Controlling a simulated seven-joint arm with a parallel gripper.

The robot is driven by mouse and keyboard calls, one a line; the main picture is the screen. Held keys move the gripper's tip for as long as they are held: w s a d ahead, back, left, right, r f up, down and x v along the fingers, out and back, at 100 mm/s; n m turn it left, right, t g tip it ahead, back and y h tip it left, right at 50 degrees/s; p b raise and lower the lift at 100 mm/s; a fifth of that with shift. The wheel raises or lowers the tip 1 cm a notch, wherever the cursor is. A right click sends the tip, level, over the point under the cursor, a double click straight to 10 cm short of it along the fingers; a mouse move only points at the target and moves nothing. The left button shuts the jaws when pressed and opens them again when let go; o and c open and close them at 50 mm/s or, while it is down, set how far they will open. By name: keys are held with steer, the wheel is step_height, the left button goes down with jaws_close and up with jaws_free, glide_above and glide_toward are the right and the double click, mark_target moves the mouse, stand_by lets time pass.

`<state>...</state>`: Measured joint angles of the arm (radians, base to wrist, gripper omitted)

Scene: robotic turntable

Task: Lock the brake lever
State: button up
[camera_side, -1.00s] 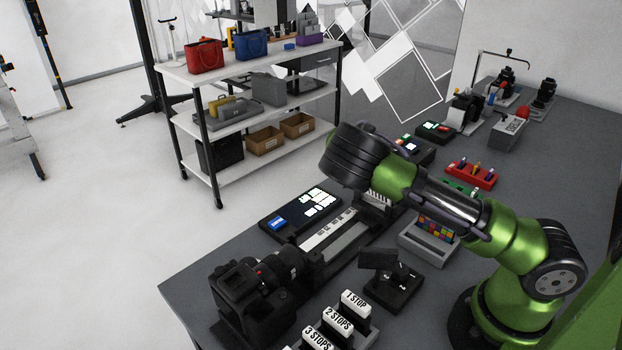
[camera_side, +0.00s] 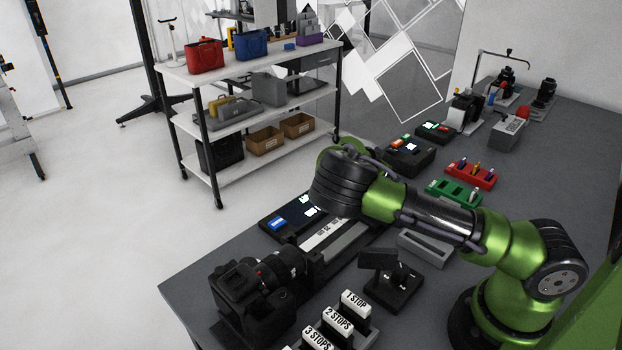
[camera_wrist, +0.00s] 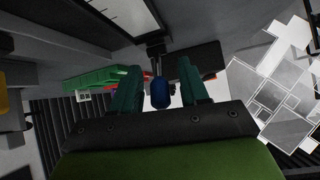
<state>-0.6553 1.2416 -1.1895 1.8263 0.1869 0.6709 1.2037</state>
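In the wrist view, my gripper (camera_wrist: 158,66) shows two teal fingers spread apart. A dark blue rounded knob (camera_wrist: 161,94) lies between them in the picture, with a dark stem behind it. It looks like the brake lever's handle, but I cannot be sure. A gap shows on both sides of the knob. In the side view, my dark wrist hides the fingers and the lever; it hangs over the long rail (camera_side: 345,252) beside the black panel (camera_side: 277,224).
A black camera (camera_side: 255,290) stands at the rail's near end. A black switch block (camera_side: 390,285), a grey tray (camera_side: 425,248) and labelled stop blocks (camera_side: 338,322) are close by. Green (camera_side: 455,192) and red (camera_side: 471,173) holders stand farther back.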

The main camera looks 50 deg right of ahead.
steer(key=v, duration=0.5)
steer(key=shift+a, duration=0.15)
step_height(320, 180, up, 7)
stand_by(0.4)
